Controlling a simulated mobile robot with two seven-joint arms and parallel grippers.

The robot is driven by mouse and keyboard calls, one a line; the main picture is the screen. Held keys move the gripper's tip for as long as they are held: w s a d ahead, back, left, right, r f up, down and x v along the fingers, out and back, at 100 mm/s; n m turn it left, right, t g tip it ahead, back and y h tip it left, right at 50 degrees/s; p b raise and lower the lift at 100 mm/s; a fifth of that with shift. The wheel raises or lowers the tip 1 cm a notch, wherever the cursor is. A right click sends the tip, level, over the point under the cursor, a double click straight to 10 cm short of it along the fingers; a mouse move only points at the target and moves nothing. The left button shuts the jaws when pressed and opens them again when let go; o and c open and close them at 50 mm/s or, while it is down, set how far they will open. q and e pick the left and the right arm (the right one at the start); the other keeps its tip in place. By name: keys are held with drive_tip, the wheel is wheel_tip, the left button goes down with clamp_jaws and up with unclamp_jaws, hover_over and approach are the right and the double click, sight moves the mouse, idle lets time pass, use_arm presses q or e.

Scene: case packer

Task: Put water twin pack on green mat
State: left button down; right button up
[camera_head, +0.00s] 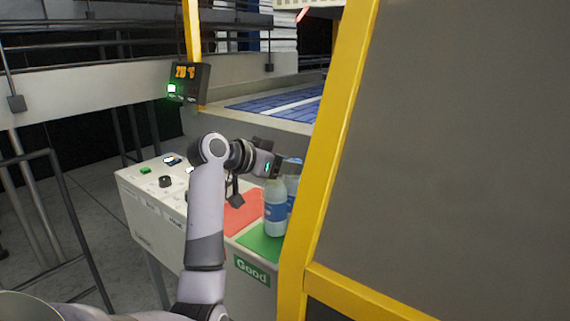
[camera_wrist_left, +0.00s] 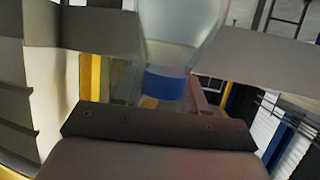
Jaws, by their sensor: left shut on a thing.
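The water twin pack (camera_head: 275,212) is clear bottles with blue labels, upright at the green mat (camera_head: 256,240). Its base overlaps the mat in the head view; I cannot tell whether it touches or hangs just above. The yellow post hides part of the second bottle. My left gripper (camera_head: 282,169) is shut on the pack near its top, its fingertips partly hidden. My right gripper is not in view.
A red mat (camera_head: 243,213) lies beside the green one on the white console (camera_head: 150,215), which has buttons and a "Good" label. A yellow post (camera_head: 325,150) and grey panel (camera_head: 450,140) stand close on the right. A blue-surfaced conveyor (camera_head: 285,103) lies behind.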

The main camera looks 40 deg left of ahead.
use_arm(q)
drive_tip(key=c, duration=0.5)
unclamp_jaws()
drive_tip(key=shift+c, duration=0.2)
drive_tip(key=shift+f, duration=0.15)
drive_tip(key=d+v, duration=0.1)
drive_tip(key=v, duration=0.6)
drive_tip(key=shift+a+b, duration=0.45)
drive_tip(key=shift+s, duration=0.1)
drive_tip(key=p+v, duration=0.2)
drive_tip(key=v, duration=0.6)
